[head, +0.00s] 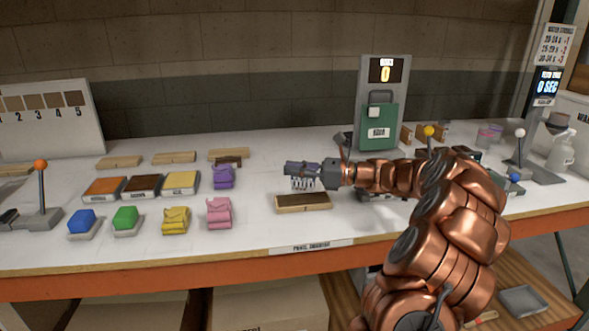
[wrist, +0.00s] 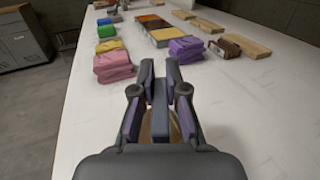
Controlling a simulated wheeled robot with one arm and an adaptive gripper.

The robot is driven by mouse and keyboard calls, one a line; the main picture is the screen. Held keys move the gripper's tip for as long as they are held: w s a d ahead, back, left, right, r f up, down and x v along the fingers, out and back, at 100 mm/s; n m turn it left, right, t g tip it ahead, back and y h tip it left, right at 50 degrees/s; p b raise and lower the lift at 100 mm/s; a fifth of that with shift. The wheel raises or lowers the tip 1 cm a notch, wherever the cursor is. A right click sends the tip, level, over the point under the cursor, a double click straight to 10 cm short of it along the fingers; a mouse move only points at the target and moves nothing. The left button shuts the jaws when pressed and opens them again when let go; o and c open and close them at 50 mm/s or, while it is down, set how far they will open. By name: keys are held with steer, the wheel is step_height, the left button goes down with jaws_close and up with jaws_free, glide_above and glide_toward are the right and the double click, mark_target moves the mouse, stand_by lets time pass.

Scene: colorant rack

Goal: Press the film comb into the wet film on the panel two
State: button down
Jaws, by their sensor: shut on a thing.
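My gripper (head: 312,172) is shut on the film comb, whose pale teeth (head: 306,184) point down in the head view. In the wrist view the fingers (wrist: 160,92) close on a grey bar (wrist: 160,108), which appears to be the comb's handle. A wooden panel (head: 303,204) lies on the bench just below the comb. The teeth are just above or at the panel's far part; I cannot tell if they touch. The film on the panel is mostly hidden by the comb and hard to make out.
Purple (head: 223,177) and pink (head: 219,213) bundles stand left of the panel. A green-fronted device (head: 379,127) stands behind my arm. Bare bench lies around the panel.

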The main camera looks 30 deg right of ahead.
steer(key=shift+r+p, duration=1.85)
steer(key=shift+r, duration=0.1)
